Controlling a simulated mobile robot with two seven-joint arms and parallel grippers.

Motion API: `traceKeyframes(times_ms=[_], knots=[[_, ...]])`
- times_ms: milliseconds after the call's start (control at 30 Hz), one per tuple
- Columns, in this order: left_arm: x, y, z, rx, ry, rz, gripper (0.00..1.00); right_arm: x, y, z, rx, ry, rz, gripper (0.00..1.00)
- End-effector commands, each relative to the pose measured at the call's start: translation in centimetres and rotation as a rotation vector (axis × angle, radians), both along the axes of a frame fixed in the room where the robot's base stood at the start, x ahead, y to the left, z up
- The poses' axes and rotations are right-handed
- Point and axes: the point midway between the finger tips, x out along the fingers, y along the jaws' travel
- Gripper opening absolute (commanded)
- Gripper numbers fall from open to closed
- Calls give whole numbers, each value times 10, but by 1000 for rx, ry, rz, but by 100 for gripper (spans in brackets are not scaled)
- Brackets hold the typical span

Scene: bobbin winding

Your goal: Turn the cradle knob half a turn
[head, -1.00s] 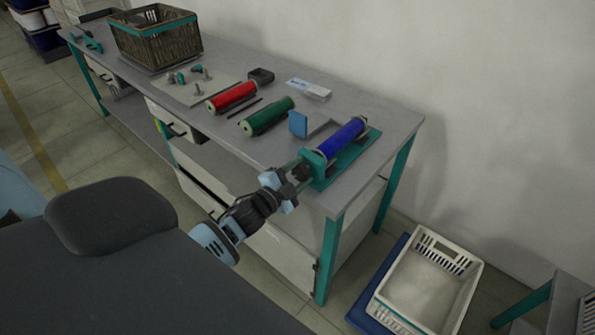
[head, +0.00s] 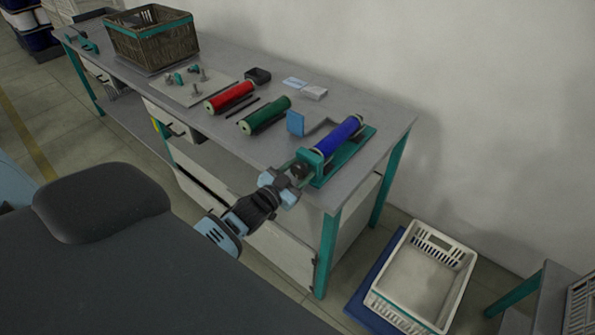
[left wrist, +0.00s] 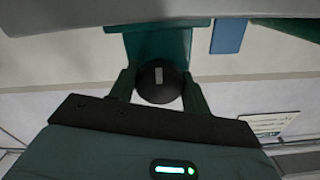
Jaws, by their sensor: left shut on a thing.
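The cradle (head: 350,156) is a teal frame at the right front corner of the bench, with a blue bobbin (head: 338,135) lying in it. The cradle knob (left wrist: 160,82) is round and black with a pale mark on its face, at the end of the cradle. My left gripper (left wrist: 158,88) has a finger on each side of the knob and is shut on it. In the head view my left gripper (head: 298,170) reaches the knob from the front left. The pale mark stands about upright in the left wrist view. My right gripper is not in view.
A red bobbin (head: 230,96) and a green bobbin (head: 265,115) lie on the bench left of the cradle. A blue plate (head: 295,123) stands close beside the cradle. A wicker basket (head: 153,38) is at the far end. A white crate (head: 424,280) is on the floor at right.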

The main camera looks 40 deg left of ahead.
Motion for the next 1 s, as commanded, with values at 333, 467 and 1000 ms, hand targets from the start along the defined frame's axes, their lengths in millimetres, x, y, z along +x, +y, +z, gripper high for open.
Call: traceKeyframes(times_ms=[333, 467, 1000], knots=[[0, 0, 1, -32, 1, 1, 25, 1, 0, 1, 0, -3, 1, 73], [0, 0, 0, -31, 1, -1, 25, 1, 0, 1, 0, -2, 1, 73], [0, 0, 0, -30, 2, 0, 69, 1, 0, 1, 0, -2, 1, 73]])
